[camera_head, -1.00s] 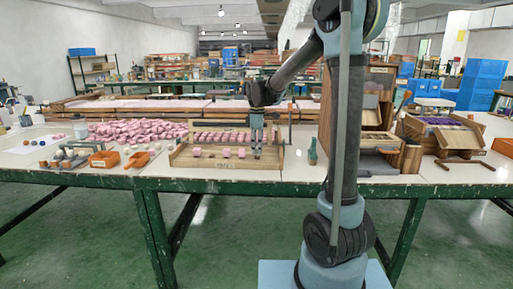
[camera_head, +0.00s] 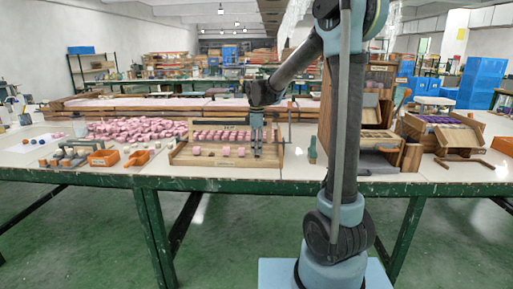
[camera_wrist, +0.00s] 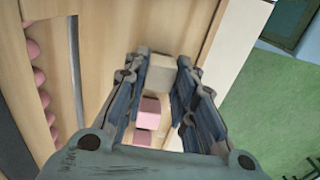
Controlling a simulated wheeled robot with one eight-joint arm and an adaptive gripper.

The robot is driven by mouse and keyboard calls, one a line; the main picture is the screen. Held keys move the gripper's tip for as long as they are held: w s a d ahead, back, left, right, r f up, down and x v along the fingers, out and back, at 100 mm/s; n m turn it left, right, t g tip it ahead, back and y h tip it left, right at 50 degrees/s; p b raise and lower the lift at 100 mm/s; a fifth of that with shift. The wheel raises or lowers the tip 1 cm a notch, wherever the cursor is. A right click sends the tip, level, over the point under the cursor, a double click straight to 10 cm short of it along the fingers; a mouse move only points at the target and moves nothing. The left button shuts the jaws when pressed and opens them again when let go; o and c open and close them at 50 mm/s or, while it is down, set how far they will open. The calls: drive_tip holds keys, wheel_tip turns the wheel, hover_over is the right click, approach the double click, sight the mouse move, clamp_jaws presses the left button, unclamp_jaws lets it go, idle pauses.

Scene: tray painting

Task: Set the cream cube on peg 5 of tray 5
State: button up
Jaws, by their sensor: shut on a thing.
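The cream cube (camera_wrist: 160,73) sits between the fingertips of my gripper (camera_wrist: 157,78) in the wrist view, and the gripper is shut on it. In the head view my gripper (camera_head: 257,150) points down over the right end of the front row of a wooden tray (camera_head: 225,164). The cube is too small to make out there. Pink cubes (camera_wrist: 150,107) stand in line with the cream cube along the tray in the wrist view. I cannot tell whether the cream cube touches its peg, which is hidden.
A row of pink pieces (camera_head: 222,135) lines the tray's back. A heap of pink pieces (camera_head: 135,130) lies to the left, near orange bins (camera_head: 103,158). Wooden stands (camera_head: 375,140) are on the right. The green-edged table front (camera_head: 230,186) is close to the tray.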

drive_tip(key=shift+f, duration=0.25)
idle(0.6)
drive_tip(key=o, duration=0.9)
drive_tip(key=shift+o, duration=0.2)
drive_tip(key=o, duration=0.5)
drive_tip(key=shift+r, duration=3)
